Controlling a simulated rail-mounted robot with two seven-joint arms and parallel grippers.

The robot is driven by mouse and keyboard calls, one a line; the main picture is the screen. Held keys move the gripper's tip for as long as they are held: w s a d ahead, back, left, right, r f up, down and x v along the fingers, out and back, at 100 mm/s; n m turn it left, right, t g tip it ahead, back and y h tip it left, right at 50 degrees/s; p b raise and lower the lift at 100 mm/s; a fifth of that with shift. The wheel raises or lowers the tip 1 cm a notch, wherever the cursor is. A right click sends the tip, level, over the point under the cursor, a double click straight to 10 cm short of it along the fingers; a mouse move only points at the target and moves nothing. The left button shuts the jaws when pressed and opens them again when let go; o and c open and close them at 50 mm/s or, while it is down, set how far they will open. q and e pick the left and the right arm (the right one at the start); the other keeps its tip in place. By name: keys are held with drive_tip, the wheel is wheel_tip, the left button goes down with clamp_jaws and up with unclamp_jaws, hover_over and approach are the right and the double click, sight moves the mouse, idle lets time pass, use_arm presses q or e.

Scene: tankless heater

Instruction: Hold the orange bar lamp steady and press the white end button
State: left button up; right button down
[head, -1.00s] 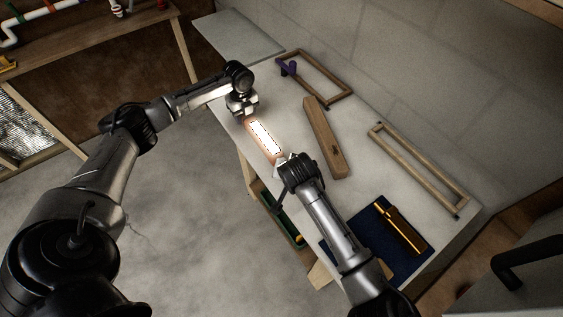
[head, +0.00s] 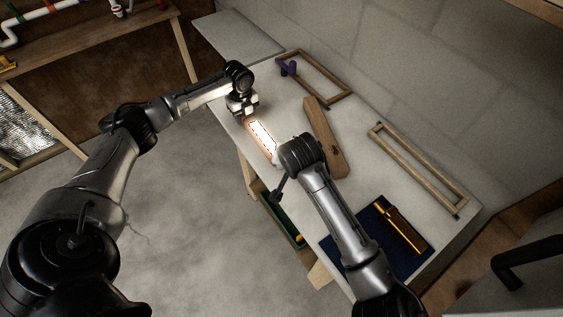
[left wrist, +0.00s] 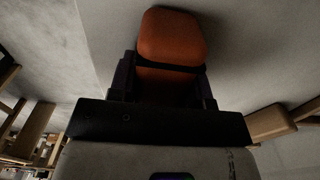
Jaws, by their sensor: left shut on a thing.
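The orange bar lamp (head: 264,137) lies along the left part of the table with its long panel lit bright white. My left gripper (head: 243,113) is shut on its far end. In the left wrist view the lamp's orange end (left wrist: 172,38) shows between the dark fingers (left wrist: 165,88). My right gripper (head: 279,165) is at the lamp's near end; its wrist hides most of its fingers, so I cannot tell if they are open or touch the lamp. The white end button cannot be made out.
A wooden block (head: 324,140) lies just right of the lamp, close to my right wrist. Two wooden frames (head: 340,88) (head: 392,150) lie along the wall side, one with a purple clamp (head: 289,67).

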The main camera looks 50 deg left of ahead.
idle(0.3)
use_arm(q)
drive_tip(key=o, duration=1.2)
drive_tip(key=shift+c, duration=0.2)
wheel_tip(320, 180, up, 12)
idle(0.4)
